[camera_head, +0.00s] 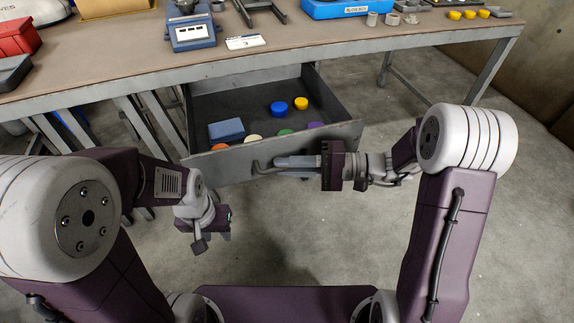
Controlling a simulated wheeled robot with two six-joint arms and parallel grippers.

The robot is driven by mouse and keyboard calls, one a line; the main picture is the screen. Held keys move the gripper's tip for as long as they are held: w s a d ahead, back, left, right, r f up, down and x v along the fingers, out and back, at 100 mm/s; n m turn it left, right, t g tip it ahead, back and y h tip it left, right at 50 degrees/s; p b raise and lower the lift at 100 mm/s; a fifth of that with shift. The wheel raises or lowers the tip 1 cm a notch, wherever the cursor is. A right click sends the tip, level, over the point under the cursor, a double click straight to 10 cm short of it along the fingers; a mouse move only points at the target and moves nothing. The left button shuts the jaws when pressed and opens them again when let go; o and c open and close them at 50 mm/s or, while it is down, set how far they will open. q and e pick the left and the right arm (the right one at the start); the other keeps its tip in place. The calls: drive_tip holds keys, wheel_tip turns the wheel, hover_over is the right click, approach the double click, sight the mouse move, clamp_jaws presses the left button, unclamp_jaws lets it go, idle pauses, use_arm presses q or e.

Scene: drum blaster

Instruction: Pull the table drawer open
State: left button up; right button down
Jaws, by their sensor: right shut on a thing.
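The table drawer (345,131) stands pulled out from under the table, its dark inside in plain view. Inside lie a blue box (226,130), a blue round piece (278,108), a yellow one (301,103) and several other coloured discs near the front wall. My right gripper (285,167) is at the drawer front, shut on the drawer handle (262,168), part of which its fingers hide. My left gripper (213,240) hangs lower left, below the drawer and apart from it. I cannot make out how far its fingers are apart.
The table top (300,38) carries a blue scale (190,30), a blue tray (345,8), a red bin (17,38) and small round pieces at the right. Table legs stand left of and behind the drawer. The concrete floor (310,245) before the drawer is clear.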

drive_tip(key=c, duration=1.5)
unclamp_jaws()
drive_tip(key=shift+d, duration=0.1)
drive_tip(key=d+p, duration=0.4)
drive_tip(key=d, duration=0.5)
drive_tip(key=shift+s+r, duration=0.25)
drive_tip(key=shift+r, duration=0.1)
drive_tip(key=shift+a, duration=0.1)
